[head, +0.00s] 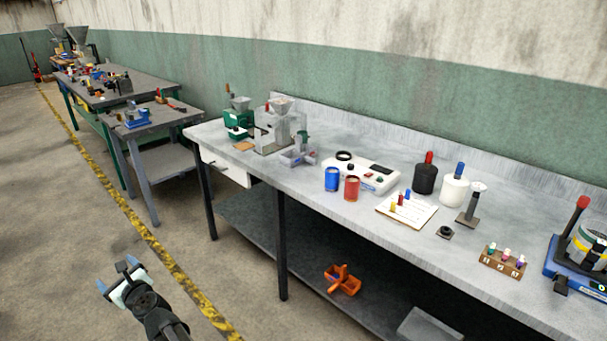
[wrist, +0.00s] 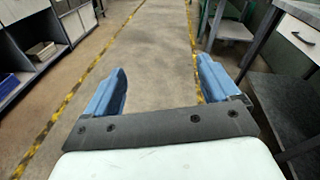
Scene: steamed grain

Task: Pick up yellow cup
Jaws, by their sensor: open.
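No yellow cup can be made out in either view. On the long grey workbench (head: 385,232), a blue cup (head: 332,179) and a red cup (head: 352,189) stand close together near the front edge. My gripper (head: 126,267) is open and empty, low over the floor at the lower left of the head view, well apart from the bench. In the wrist view its two blue fingers (wrist: 162,78) are spread with only bare floor between them.
A white scale (head: 367,177), a black bottle (head: 425,178), a white bottle (head: 454,190) and a card with small coloured pieces (head: 407,211) stand near the cups. An orange caddy (head: 343,281) sits on the lower shelf. The aisle floor (wrist: 160,45) is clear.

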